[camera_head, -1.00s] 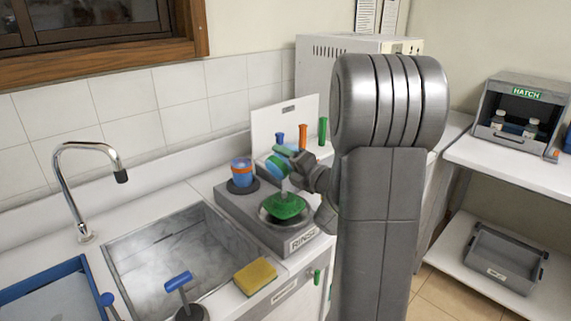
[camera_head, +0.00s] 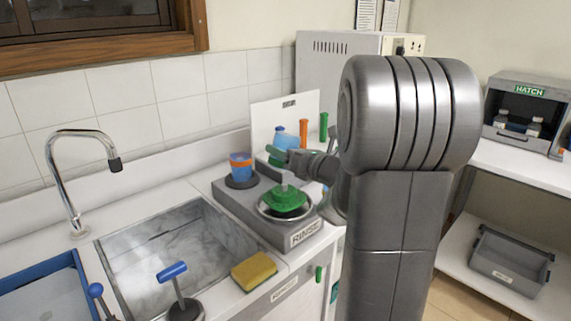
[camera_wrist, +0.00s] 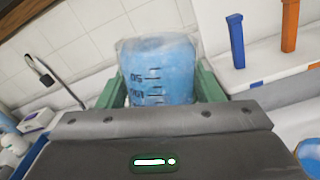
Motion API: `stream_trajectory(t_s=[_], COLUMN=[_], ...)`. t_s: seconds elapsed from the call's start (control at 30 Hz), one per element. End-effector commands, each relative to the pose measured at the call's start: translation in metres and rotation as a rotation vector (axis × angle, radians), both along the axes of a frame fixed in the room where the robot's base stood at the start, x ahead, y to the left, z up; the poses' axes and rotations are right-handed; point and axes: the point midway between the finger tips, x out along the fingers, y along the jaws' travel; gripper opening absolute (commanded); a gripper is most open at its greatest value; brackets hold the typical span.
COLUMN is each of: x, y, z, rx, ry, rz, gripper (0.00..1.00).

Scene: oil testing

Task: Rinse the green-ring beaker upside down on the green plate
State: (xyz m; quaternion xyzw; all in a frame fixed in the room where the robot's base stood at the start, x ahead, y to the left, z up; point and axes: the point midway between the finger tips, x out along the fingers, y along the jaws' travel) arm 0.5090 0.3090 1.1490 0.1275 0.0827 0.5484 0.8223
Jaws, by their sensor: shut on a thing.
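My gripper (camera_head: 276,156) has green fingers, shut on a blue-tinted clear beaker (camera_head: 289,142). It is held in the air above and behind the green plate (camera_head: 286,201), apart from it. In the wrist view the beaker (camera_wrist: 160,70) sits between the fingers, with dark volume marks on its side. Its lower part is hidden by my gripper body; I see no green ring and cannot tell which end is open. The green plate sits in a round metal dish on the grey rinse station (camera_head: 259,223), labelled RINSE.
An orange-ringed blue beaker (camera_head: 241,162) stands on a dark pad at the station's left. Orange (camera_head: 303,132) and green (camera_head: 323,126) upright posts stand behind. The sink (camera_head: 170,255), tap (camera_head: 75,180) and yellow sponge (camera_head: 254,271) are left and in front.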

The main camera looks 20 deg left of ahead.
Motion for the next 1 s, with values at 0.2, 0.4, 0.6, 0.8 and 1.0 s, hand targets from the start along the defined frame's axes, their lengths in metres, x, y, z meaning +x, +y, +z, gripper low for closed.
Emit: stream_trajectory(t_s=[0.2, 0.4, 0.6, 0.8, 1.0], x=[0.000, 0.000, -0.001, 0.000, 0.000], y=[0.000, 0.000, 0.000, 0.000, 0.001], z=[-0.006, -0.006, -0.014, -0.035, -0.052], rx=[-0.042, -0.085, -0.117, -0.116, -0.115], ry=[-0.112, -0.215, -0.285, -0.282, -0.281], rz=[0.000, 0.000, 0.000, 0.000, 0.001], gripper=[0.34, 0.34, 0.34, 0.34, 0.34])
